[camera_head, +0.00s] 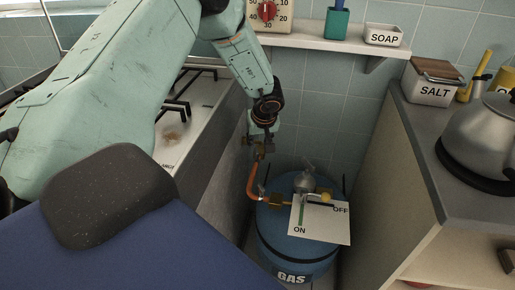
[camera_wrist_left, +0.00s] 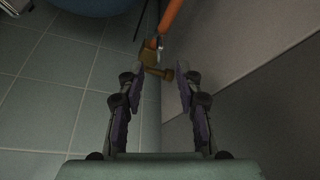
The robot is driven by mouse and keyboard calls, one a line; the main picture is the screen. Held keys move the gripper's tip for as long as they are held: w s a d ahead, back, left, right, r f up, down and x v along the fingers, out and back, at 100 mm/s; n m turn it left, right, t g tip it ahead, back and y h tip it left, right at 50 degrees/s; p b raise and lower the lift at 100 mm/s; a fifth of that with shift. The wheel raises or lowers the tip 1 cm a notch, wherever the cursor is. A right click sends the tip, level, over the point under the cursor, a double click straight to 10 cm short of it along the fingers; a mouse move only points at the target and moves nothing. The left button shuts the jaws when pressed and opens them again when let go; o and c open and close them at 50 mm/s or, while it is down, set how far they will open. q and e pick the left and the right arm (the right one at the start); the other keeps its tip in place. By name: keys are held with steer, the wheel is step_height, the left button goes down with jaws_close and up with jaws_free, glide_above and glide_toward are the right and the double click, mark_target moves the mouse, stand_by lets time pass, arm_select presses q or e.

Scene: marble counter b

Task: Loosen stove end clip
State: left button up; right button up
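An orange hose (camera_head: 252,180) rises from the blue gas cylinder (camera_head: 280,240) towards the stove's side. It also shows in the left wrist view (camera_wrist_left: 171,14). There it ends at a brass fitting (camera_wrist_left: 151,60), with a small metal clip (camera_wrist_left: 158,43) around the hose end. My left gripper (camera_head: 261,137) points down beside the stove at the hose's upper end. In the left wrist view my left gripper (camera_wrist_left: 162,82) is open, its fingers apart with the brass fitting just beyond and between the tips; contact is not clear. My right gripper is not in view.
The stove (camera_head: 190,125) stands left and the counter (camera_head: 450,125) right of a narrow gap holding the cylinder. An ON/OFF card (camera_head: 322,226) lies at the valve. A shelf (camera_head: 330,43) crosses the wall above. A kettle (camera_head: 485,135) and salt box (camera_head: 428,92) are on the counter.

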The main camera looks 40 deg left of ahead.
mark_target(257, 152)
arm_select(q)
steer(key=b+x, duration=0.2)
steer(key=x, duration=0.4)
steer(key=shift+f, duration=0.2)
jaws_close()
